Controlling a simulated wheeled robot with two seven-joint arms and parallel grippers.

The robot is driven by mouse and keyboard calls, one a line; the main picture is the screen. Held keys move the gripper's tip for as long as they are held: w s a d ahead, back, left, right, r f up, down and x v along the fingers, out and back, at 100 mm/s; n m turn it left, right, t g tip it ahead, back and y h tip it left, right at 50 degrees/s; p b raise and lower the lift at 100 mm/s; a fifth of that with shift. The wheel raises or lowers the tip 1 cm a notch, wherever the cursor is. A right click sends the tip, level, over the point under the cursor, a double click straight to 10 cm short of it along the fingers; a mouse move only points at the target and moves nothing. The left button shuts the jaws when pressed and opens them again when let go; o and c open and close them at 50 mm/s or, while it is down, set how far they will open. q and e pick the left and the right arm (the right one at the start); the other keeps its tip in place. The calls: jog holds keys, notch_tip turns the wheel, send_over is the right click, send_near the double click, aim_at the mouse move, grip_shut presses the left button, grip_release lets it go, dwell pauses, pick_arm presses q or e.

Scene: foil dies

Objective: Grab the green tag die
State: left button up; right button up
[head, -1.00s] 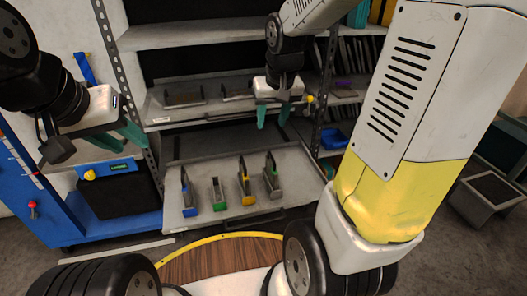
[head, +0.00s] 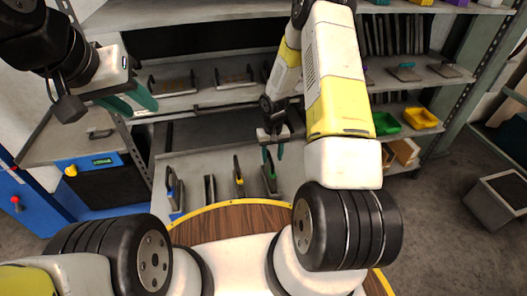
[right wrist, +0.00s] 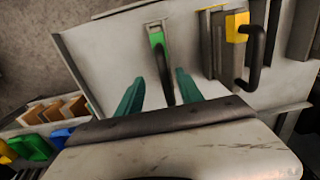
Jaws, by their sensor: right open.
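The green tag die (right wrist: 163,65) stands in the right wrist view with its green tag at the far end and its dark handle pointing at my right gripper (right wrist: 158,95). The gripper is open, its teal fingers on either side of the handle in the picture; contact cannot be told. In the head view this die (head: 269,178) is the rightmost in the row, just below my right gripper (head: 273,152). My left gripper (head: 130,101) is open and empty at the upper left, away from the dies.
The yellow tag die (right wrist: 238,45) stands beside it. Other dies, including a blue-tagged one (head: 174,192), share the pull-out shelf (head: 222,165). Rack shelves rise behind. Green (head: 385,124) and yellow bins (head: 421,118) are at the right.

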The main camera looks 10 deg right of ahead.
aim_at(269, 167)
jog(key=f, duration=0.6)
jog(key=shift+w+a+f, duration=0.2)
jog(key=shift+a+f, duration=0.05)
jog(key=shift+a, duration=0.15)
grip_shut()
jog(key=shift+r, duration=0.1)
dwell(0.9)
